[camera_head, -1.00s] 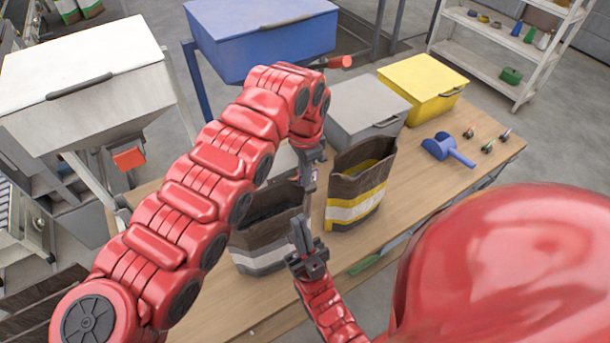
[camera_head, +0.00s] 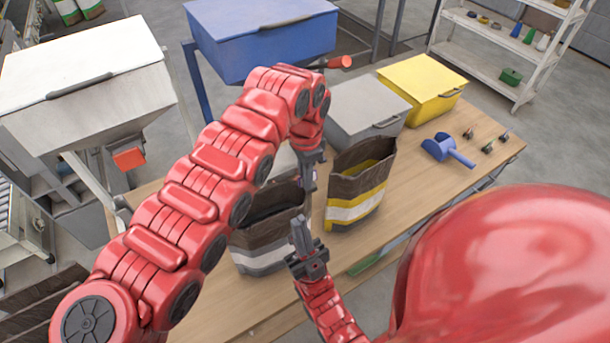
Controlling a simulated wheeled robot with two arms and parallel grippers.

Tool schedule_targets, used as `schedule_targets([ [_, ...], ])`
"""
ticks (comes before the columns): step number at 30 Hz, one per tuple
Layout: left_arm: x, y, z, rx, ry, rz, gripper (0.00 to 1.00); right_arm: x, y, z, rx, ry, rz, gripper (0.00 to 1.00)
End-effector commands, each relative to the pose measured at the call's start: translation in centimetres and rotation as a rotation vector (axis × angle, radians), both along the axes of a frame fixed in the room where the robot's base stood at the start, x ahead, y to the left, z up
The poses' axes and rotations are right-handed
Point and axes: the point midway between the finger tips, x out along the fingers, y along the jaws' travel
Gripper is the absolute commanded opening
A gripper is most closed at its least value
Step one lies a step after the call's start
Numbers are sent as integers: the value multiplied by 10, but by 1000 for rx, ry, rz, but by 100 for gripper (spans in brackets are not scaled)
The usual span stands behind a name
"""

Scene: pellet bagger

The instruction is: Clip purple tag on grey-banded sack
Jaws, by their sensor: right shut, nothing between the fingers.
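The grey-banded sack (camera_head: 262,258) stands open on the table, dark brown with a pale grey band low down. My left gripper (camera_head: 307,188) points down at the sack's right rim, in the gap beside the yellow-banded sack (camera_head: 357,203). I cannot tell whether the tag touches the rim. My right gripper (camera_head: 299,232) is shut and empty, pointing up just in front of the grey-banded sack's right side.
A grey bin (camera_head: 368,105) and a yellow bin (camera_head: 422,85) stand behind the sacks. A blue scoop (camera_head: 447,149) and several small tags (camera_head: 487,148) lie on the right of the table (camera_head: 420,185). The table's front left is clear.

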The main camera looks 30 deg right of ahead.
Motion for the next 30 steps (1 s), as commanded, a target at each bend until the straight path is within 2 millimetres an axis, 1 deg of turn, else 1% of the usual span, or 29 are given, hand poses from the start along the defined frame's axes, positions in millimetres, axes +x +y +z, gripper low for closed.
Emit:
schedule_targets([
  [1, -3, 3, -7, 11, 13, 0, 42, 0, 0, -2, 0, 0, 0, 0],
  [11, -2, 3, -7, 10, 11, 1, 42, 0, 0, -2, 0, 0, 0, 0],
  [14, -2, 2, -3, 8, 9, 1, 42, 0, 0, -6, 0, 0, 0, 0],
  [16, -1, 1, 5, 5, 5, 2, 42, 0, 0, -10, 0, 0, 0, 0],
  [19, -1, 1, 26, 2, 0, 2, 42, 0, 0, -20, 0, 0, 0, 0],
  [22, -2, 0, 54, 0, -4, 0, 42, 0, 0, -29, 0, 0, 0, 0],
  [24, -2, 0, 74, 1, -5, 1, 42, 0, 0, -32, 0, 0, 0, 0],
  [26, -4, 0, 89, -2, -3, 0, 42, 0, 0, -36, 0, 0, 0, 0],
  [27, -4, 0, 111, 0, -2, 0, 42, 0, 0, -16, 0, 1, 0, 0],
  [29, -5, 1, 128, 0, -1, 0, 42, 0, 0, -7, 0, -1, 0, 0],
  [30, -4, 2, 138, 1, -1, 2, 42, 0, 0, 5, 0, 0, 0, 0],
])
